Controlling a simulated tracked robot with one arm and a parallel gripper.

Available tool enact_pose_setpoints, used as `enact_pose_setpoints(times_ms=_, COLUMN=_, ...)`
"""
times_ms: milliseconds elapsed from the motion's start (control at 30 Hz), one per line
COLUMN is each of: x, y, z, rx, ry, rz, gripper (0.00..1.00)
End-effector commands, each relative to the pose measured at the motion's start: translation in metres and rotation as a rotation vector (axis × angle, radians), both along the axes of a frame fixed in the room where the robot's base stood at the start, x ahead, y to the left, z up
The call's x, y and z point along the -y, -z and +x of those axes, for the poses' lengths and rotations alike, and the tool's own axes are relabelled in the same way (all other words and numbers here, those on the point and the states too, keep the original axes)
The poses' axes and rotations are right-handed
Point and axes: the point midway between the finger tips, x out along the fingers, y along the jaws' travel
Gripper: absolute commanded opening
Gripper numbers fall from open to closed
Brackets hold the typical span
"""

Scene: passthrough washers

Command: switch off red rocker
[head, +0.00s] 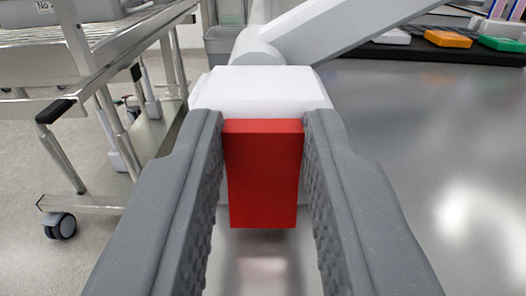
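A plain red rectangular block (264,172) stands upright between the fingers of my gripper (263,170) in the head view. The grey, ridged fingers lie close against its left and right sides near their tips. The fingers look shut on it. A faint red reflection shows on the shiny surface below its lower edge. No switch marking shows on the red face, and I cannot tell whether this is the rocker. No other red rocker is in view.
A grey metal table top (440,130) fills the right side. Orange (447,39) and green (501,43) pieces lie at its far edge. A wheeled metal cart (110,95) stands at left on the pale floor. A grey bin (224,45) is behind.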

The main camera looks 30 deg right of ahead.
Motion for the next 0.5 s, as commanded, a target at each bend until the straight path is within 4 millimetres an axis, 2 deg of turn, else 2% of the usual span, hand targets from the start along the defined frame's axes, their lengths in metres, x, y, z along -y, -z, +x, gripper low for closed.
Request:
enact_pose_setpoints(times_ms=267, x=-0.0013, y=0.0022, z=0.0003, rx=0.011, ry=-0.003, rz=-0.009, gripper=0.01)
enact_pose_setpoints(times_ms=500, x=-0.0030, y=0.0089, z=-0.0011, rx=0.106, ry=-0.003, rz=-0.073, gripper=0.01)
